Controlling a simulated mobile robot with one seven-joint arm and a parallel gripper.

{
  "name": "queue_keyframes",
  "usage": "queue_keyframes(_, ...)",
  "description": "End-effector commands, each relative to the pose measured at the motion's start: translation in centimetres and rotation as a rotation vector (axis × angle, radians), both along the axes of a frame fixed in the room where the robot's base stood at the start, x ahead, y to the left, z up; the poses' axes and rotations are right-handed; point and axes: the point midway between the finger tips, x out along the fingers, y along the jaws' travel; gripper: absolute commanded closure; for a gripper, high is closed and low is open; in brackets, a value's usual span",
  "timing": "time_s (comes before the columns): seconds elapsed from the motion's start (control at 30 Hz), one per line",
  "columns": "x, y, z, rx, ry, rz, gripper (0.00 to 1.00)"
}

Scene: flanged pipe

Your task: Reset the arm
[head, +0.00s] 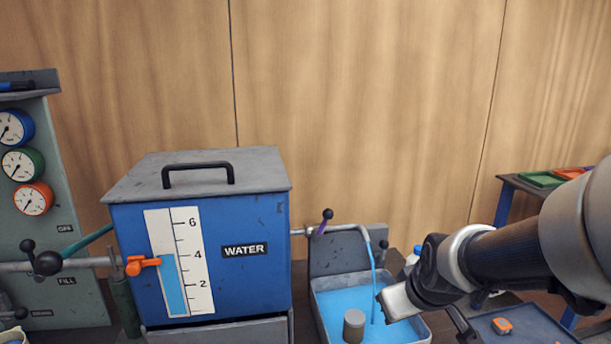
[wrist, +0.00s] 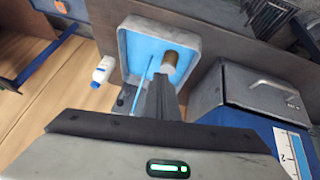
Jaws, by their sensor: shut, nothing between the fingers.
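My arm reaches in from the right in the head view, and my gripper (head: 400,302) hangs over the right side of the water basin (head: 322,312). In the wrist view my gripper's dark fingers (wrist: 160,92) are together and hold nothing. They point toward the basin (wrist: 124,55), partly covering its near side. A grey cylinder (head: 354,326) stands in the basin's blue water, left of my gripper in the head view. It also shows just beyond the fingers in the wrist view (wrist: 181,65).
A blue WATER tank (head: 245,285) stands left, its gauge near 4. A gauge panel (head: 70,270) is far left. A white bottle (wrist: 103,69) and a dark tray (head: 535,325) stand near.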

Motion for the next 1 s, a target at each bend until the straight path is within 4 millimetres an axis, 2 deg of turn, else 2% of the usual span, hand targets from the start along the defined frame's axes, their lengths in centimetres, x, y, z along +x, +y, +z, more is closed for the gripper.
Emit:
queue_keyframes(0.03, -1.6, 0.8, 2.1, 0.047, -0.006, -0.023, 1.00)
queue_keyframes(0.2, -6.9, 2.7, 5.8, 0.129, 0.031, -0.098, 1.00)
queue_keyframes(0.4, -11.9, 3.6, 8.1, 0.153, 0.058, -0.180, 1.00)
queue_keyframes(0.57, -15.6, 3.8, 9.2, 0.146, 0.072, -0.253, 1.00)
queue_keyframes(0.6, -15.7, 3.9, 10.8, 0.148, 0.078, -0.259, 1.00)
queue_keyframes(0.87, -15.5, 3.9, 16.6, 0.148, 0.080, -0.254, 1.00)
queue_keyframes(1.0, -15.5, 3.9, 20.9, 0.149, 0.080, -0.254, 1.00)
